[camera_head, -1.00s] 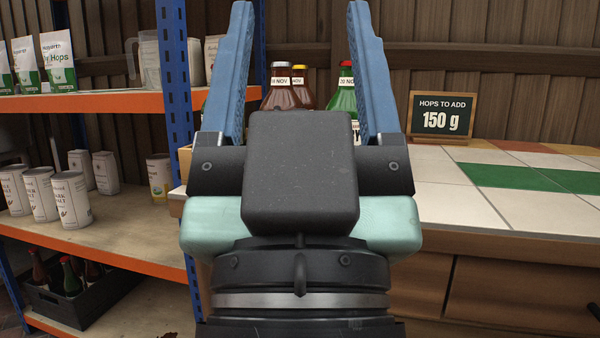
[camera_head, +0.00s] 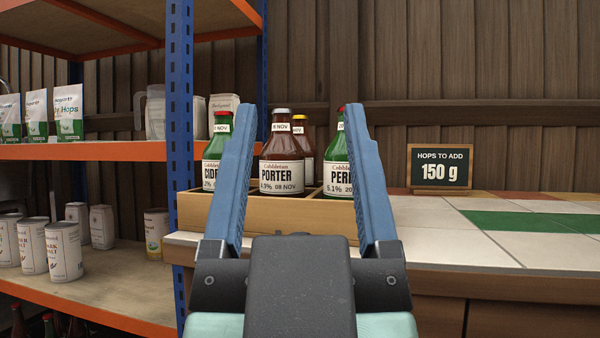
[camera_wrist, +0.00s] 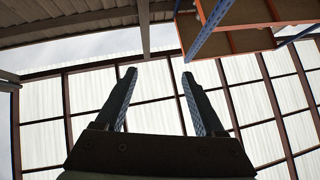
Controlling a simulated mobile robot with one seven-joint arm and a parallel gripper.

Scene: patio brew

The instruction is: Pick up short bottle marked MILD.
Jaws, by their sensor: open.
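No label reading MILD is legible in the head view. A wooden crate (camera_head: 200,214) on the counter holds several bottles: a green one marked CIDER (camera_head: 211,176), a brown one marked PORTER (camera_head: 282,171) with a white cap, and a green one marked PERRY (camera_head: 336,180), partly behind my right finger. A brown bottle with a yellow cap (camera_head: 300,128) stands behind PORTER, its label hidden. My gripper (camera_head: 300,107) is open and empty, pointing up in front of the crate. In the wrist view my open fingers (camera_wrist: 159,73) show against the roof and wall panels.
A shelf rack (camera_head: 100,151) at left holds hops pouches (camera_head: 68,113), a jug (camera_head: 155,112) and cans (camera_head: 63,252). A sign (camera_head: 440,168) reading 150 g stands on the tiled counter (camera_head: 470,245), whose right part is clear.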

